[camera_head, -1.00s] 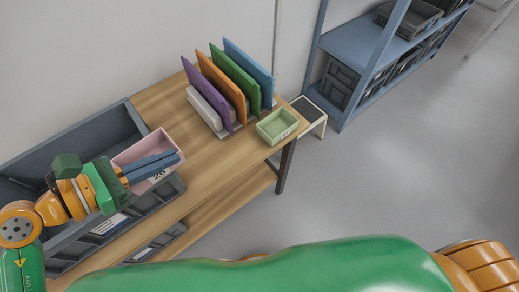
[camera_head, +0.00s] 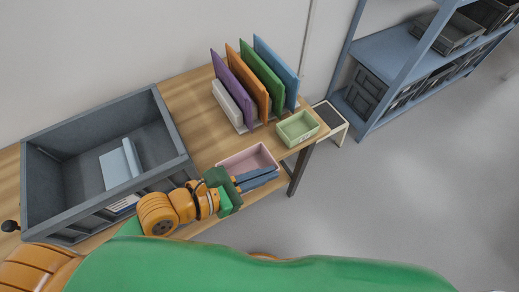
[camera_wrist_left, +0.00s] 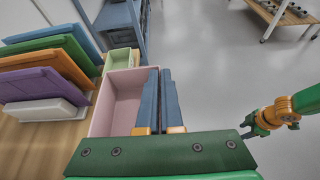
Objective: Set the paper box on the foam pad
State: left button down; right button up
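A pink open box (camera_head: 236,163), which may be the paper box, hangs over the table's front edge. My left gripper (camera_head: 262,177) is shut on its near side wall with blue fingers. The box also shows in the left wrist view (camera_wrist_left: 122,92), left of and between the fingers; it looks empty. A dark flat pad (camera_head: 329,116) lies on a low white-framed stand beyond the table's right end; I cannot tell if it is the foam pad. My right gripper (camera_wrist_left: 256,124) shows small at the right of the wrist view, apart from the box; its finger gap is unclear.
A green open box (camera_head: 297,128) stands at the table's right corner. Behind it a rack holds upright purple, orange, green and blue boards (camera_head: 262,73). A grey crate (camera_head: 179,143) with pale slabs inside is at left. Blue shelves (camera_head: 385,50) stand at right.

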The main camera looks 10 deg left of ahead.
pick_arm(q)
jog(key=shift+s+d+r, duration=0.1)
jog(key=shift+s+d, duration=0.15)
jog(key=shift+d, duration=0.15)
